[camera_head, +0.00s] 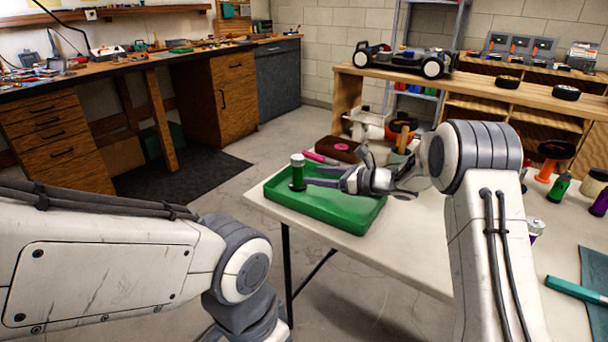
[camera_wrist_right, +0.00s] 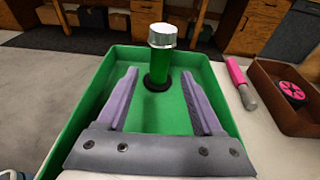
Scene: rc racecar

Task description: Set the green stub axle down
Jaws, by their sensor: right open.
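The green stub axle (camera_head: 297,172) stands upright in the green tray (camera_head: 345,214), near the tray's left end in the head view. It has a silver top, a green body and a dark ring at its foot. In the right wrist view the axle (camera_wrist_right: 161,60) stands on the tray floor, just beyond the fingertips. My right gripper (camera_head: 308,175) is open, its two fingers (camera_wrist_right: 160,75) apart and low over the tray, with nothing held between them. My left arm shows at the left of the head view, but its gripper is out of sight.
A brown box (camera_head: 338,149) with a pink part inside and a pink-handled tool (camera_head: 320,158) lie behind the tray. Several bottles and a teal cloth (camera_head: 596,290) are at the right of the white table. A car chassis (camera_head: 404,62) sits on the wooden bench behind.

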